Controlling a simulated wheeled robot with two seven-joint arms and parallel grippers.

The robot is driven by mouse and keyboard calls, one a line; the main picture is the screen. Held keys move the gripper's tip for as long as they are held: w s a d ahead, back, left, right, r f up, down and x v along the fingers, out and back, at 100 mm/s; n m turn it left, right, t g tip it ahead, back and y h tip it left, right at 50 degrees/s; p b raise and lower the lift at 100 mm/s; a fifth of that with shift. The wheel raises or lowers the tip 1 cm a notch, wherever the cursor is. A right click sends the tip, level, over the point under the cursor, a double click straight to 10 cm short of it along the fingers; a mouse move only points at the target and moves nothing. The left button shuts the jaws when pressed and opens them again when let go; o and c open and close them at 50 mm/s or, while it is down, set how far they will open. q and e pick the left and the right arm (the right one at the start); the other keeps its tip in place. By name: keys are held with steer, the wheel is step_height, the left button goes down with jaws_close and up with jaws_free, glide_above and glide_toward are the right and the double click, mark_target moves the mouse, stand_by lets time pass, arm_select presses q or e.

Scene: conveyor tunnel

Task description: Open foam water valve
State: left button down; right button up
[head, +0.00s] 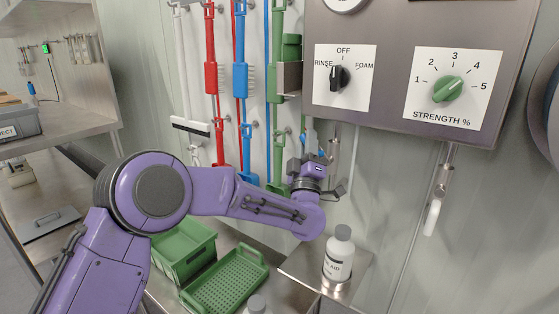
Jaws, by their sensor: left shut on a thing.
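My left gripper (318,160) is at the end of the purple arm, just below the lower left edge of the steel control panel (393,125). It is shut on a small blue handle (322,154), which looks like the foam water valve's, beside thin piping under the panel. The gripper and wrist hide most of the valve, so its angle cannot be told. My right gripper is not in view.
A white bottle (339,254) stands on a steel shelf below my wrist. A green crate (184,250) and a green perforated tray (226,281) lie to the left. Red, blue and green brushes hang behind the arm. A white spray handle (432,217) hangs at right.

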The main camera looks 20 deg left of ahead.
arm_select(q)
steer(key=m+h+b, duration=0.1)
steer(key=m+h, duration=0.2)
steer(key=d+m+t+h+b, duration=0.1)
steer(key=m+h+b, duration=0.1)
steer(key=m+h, duration=0.1)
steer(key=d+m+t+h+b, duration=0.1)
steer(key=m+h, duration=0.1)
steer(key=m, duration=0.2)
steer(key=shift+s+d+r+h, duration=0.25)
steer(key=shift+s+r+h, duration=0.05)
steer(key=shift+r+h, duration=0.1)
steer(key=shift+s+d+r+m+g+h+b, duration=0.1)
steer(key=shift+d+m+g+h+b, duration=0.4)
steer(key=shift+m+h, duration=1.15)
steer(key=shift+s+d+r+m+g+h+b, duration=0.1)
steer(key=shift+d+m+g+h+b, duration=0.15)
steer(key=shift+m+h+b, duration=0.95)
steer(key=shift+d+r+m+g+h+b, duration=0.1)
steer(key=shift+d+m+g+h, duration=0.3)
steer(key=shift+m+h, duration=1.65)
steer(key=c, duration=1.1)
jaws_free()
steer(key=shift+r, duration=0.1)
steer(key=shift+o, duration=0.2)
steer(key=b+v, duration=0.2)
steer(key=v, duration=0.8)
steer(key=shift+s, duration=0.25)
steer(key=shift+f, duration=0.25)
